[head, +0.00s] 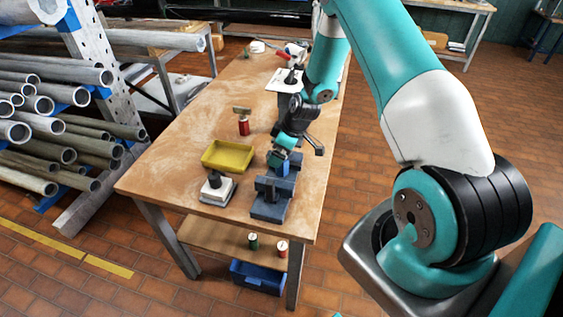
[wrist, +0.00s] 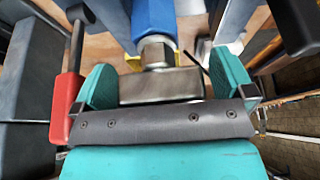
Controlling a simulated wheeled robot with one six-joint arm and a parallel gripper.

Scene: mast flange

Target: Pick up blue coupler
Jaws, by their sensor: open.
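The blue coupler (wrist: 153,18) shows in the wrist view as a blue body with a metal hex nut and a grey metal block at its near end. My gripper (wrist: 162,70) is open, with one teal finger on each side of the metal block. I cannot tell whether either finger touches it. In the head view the blue coupler (head: 284,170) is a small blue patch at the dark blue fixture (head: 268,210) on the bench, partly hidden by my gripper (head: 279,157).
On the wooden bench (head: 190,125), a yellow tray (head: 228,156) and a white block with a black knob (head: 217,190) stand left of the fixture. A red cylinder (head: 243,127) stands farther back. A red-handled tool (wrist: 66,105) is close left of my gripper. A pipe rack (head: 110,60) stands left.

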